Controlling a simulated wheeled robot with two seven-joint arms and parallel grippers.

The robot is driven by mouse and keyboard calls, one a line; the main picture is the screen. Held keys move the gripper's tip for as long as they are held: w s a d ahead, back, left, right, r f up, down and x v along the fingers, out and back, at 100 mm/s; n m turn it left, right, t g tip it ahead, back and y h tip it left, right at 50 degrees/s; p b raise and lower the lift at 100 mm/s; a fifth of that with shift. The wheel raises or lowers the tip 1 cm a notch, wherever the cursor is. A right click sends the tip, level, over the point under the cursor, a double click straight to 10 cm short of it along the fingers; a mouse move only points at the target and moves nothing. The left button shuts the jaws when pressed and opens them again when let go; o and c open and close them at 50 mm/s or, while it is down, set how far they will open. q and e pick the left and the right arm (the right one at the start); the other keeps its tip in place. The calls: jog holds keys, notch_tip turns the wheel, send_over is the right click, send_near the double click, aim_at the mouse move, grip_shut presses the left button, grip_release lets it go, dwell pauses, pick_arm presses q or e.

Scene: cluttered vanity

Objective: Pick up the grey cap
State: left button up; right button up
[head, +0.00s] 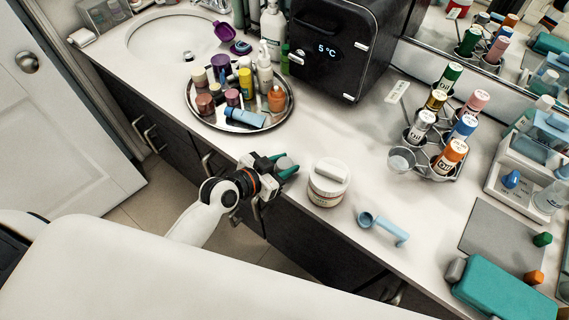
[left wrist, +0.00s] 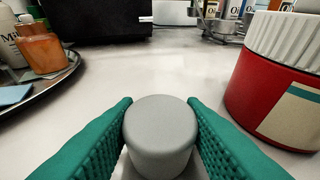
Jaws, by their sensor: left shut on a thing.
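The grey cap (left wrist: 160,135) is a short, smooth cylinder, upright between the teal fingers of my left gripper (left wrist: 161,118). Both fingers press on its sides, so the gripper is shut on it. In the head view the left gripper (head: 286,170) is at the counter's front edge, left of a white-lidded jar, and the cap (head: 283,161) is partly hidden by the fingers. I cannot tell whether the cap touches the counter. My right gripper is not in view. Another small grey piece (head: 455,270) lies by the teal case.
The white-lidded jar (head: 327,184) stands close right of the gripper; its red side (left wrist: 275,95) shows in the left wrist view. A round tray (head: 200,119) of bottles is behind left. A blue scoop (head: 383,227), a bottle rack (head: 436,172) and a teal case (head: 505,292) are right.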

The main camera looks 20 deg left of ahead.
aim_at(284, 164)
pick_arm(q)
jog(key=shift+r, duration=0.1)
jog(key=shift+r, duration=0.3)
notch_tip(284, 164, up, 9)
jog(key=shift+r, duration=0.15)
dwell(0.5)
